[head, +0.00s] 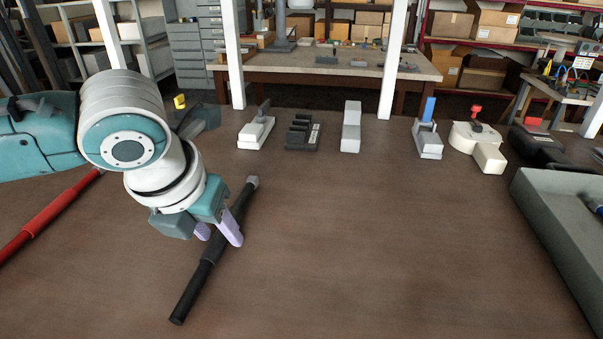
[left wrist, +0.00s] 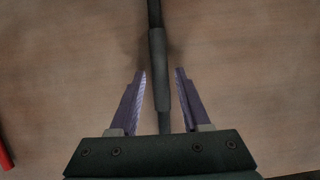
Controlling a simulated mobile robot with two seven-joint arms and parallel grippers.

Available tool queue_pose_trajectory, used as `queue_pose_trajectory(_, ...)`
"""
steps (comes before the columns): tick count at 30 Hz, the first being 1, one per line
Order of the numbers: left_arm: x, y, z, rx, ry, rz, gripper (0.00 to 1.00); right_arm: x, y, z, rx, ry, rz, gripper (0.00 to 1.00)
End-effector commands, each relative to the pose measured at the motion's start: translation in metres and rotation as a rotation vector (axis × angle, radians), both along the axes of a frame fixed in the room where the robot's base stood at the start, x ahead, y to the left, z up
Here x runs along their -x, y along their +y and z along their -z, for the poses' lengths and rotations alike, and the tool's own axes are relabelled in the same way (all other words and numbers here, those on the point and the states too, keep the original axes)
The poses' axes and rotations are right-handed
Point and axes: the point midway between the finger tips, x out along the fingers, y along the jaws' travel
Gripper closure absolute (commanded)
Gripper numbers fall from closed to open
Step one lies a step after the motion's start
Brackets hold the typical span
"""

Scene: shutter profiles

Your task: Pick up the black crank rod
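The black crank rod (head: 208,262) lies on the brown table in the head view, slanting from lower left to upper right with a grey tip at its far end. My left gripper (head: 222,236) is right over its middle. In the left wrist view the rod (left wrist: 156,45) runs lengthwise between the two open fingers of the gripper (left wrist: 161,78), with a gap on each side. I cannot tell how far the fingertips are above the table. The rod's part under the gripper is hidden in the wrist view. My right gripper is not in view.
A red rod (head: 47,214) lies left of the black rod, partly behind my left arm. Several small fixtures, including a grey block (head: 351,127) and a white device (head: 488,158), line the table's back edge. A grey tray (head: 548,222) stands at the right. The middle is clear.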

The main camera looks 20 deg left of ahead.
Motion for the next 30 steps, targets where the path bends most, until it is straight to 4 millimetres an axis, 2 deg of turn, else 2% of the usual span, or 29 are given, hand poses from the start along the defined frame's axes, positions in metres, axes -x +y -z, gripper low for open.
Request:
queue_pose_trajectory(1,0.0,0.0001,-0.0001,0.0,0.0,0.0,0.6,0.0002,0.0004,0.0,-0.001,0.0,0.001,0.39)
queue_pose_trajectory(12,0.0,0.0001,-0.0004,0.0,0.0,0.0,1.0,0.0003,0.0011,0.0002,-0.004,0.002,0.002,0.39)
queue_pose_trajectory(30,-0.0008,0.0002,-0.0033,0.0,-0.002,-0.001,1.0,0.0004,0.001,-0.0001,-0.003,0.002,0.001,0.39)
